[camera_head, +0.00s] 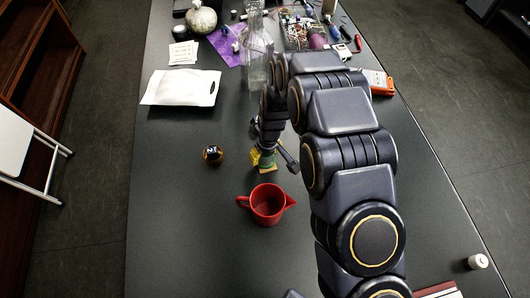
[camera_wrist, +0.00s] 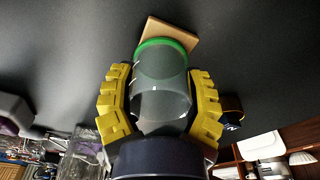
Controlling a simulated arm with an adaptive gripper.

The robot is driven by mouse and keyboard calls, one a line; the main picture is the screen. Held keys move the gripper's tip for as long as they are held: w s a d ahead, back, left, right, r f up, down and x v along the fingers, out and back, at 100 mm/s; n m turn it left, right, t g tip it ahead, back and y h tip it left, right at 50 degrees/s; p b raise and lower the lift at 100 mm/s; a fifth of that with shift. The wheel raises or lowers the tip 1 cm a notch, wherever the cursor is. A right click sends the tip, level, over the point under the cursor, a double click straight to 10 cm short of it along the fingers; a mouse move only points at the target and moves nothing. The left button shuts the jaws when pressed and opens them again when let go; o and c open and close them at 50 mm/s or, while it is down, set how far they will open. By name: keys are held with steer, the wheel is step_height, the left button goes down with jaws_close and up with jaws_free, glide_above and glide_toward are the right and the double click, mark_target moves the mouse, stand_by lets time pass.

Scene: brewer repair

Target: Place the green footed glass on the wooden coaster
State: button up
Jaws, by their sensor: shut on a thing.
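My gripper (camera_wrist: 158,82) has yellow padded fingers shut on both sides of the green footed glass (camera_wrist: 160,95). The glass is clear, with a green ring at its far end. The wooden coaster (camera_wrist: 170,27) is a tan square just past that green end, partly covered by it in the wrist view. I cannot tell whether glass and coaster touch. In the head view my gripper (camera_head: 262,157) points down at the table behind the red jug, and the arm and fingers hide most of the glass. A small part of the coaster (camera_head: 267,171) shows below the fingers.
A red jug (camera_head: 267,203) stands close in front of my gripper. A small dark round object (camera_head: 213,154) is to its left. A white pouch (camera_head: 181,88), a clear bottle (camera_head: 255,60) and a tray of parts (camera_head: 305,30) lie farther back. The table's left front is clear.

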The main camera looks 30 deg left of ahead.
steer(key=shift+f, duration=0.1)
steer(key=o, duration=1.1)
steer(key=shift+s+d+r, duration=0.1)
steer(key=shift+d+r, duration=0.2)
steer(key=shift+r, duration=1.7)
steer(key=shift+s+d+r, duration=0.15)
steer(key=shift+d+r, duration=0.1)
steer(key=shift+r, duration=1.8)
steer(key=shift+s+d+r, duration=0.1)
steer(key=shift+d+r, duration=0.2)
steer(key=shift+r, duration=1.7)
